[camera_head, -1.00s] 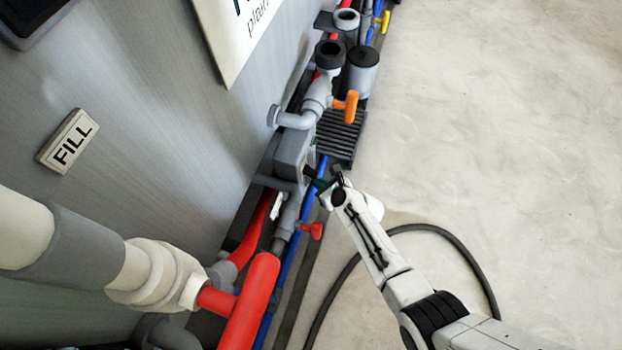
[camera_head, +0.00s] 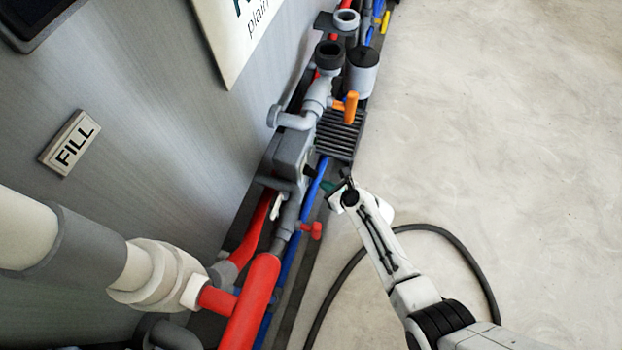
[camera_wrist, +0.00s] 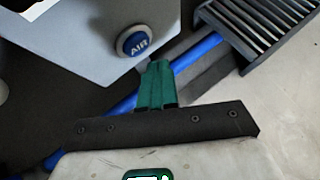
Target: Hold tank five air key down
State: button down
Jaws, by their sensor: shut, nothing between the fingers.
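The round blue air key (camera_wrist: 138,43), marked "AIR", sits on the face of a grey box (camera_wrist: 85,50) in the wrist view. In the head view the same grey box (camera_head: 291,152) is fixed low beside the tank wall. My gripper (camera_wrist: 157,68) has green fingers pressed together with nothing between them. Its tips appear just below the key in the wrist view, and a gap shows between them. In the head view my gripper (camera_head: 327,186) is to the right of the box, apart from it. The key's face is not readable there. No tank number is readable.
A ribbed grate (camera_head: 338,136) lies beyond the box. An orange-handled valve (camera_head: 351,106) and a red-handled valve (camera_head: 313,231) stick out nearby. Blue and red pipes run along the wall. A black hose (camera_head: 457,240) loops on the otherwise open floor at right.

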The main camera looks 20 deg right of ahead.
jog(key=s+d, duration=0.2)
jog(key=d, duration=0.1)
jog(key=shift+s+d, duration=0.15)
dwell(0.6)
